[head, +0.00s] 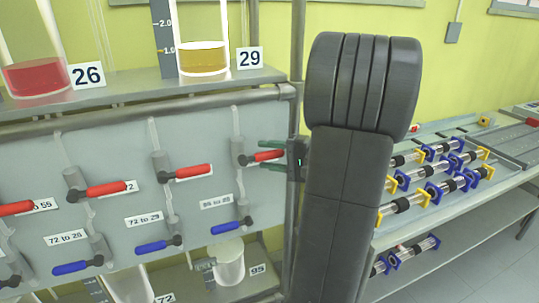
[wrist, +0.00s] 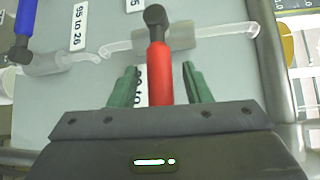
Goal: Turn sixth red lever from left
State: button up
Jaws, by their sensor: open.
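My gripper (head: 264,156) is open at the rightmost red lever (head: 268,156) on the grey panel (head: 110,150). In the wrist view, this red lever (wrist: 158,72) lies between the two green fingers of my gripper (wrist: 160,76), with a visible gap on each side. The lever joins a dark pivot on a grey valve body (wrist: 190,42). More red levers stand to the left: one in the middle (head: 193,171), one further left (head: 105,189), and one at the picture's left edge (head: 15,208). The row's left end is out of view, so I cannot count positions.
Blue levers (head: 232,225) form a lower row. Glass vessels with red liquid (head: 36,77) and yellow liquid (head: 203,60) stand on the shelf above. A metal post (head: 297,60) is close to my gripper. A bench with blue-and-yellow-ended tubes (head: 440,170) is at right.

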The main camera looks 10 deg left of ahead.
grip_shut()
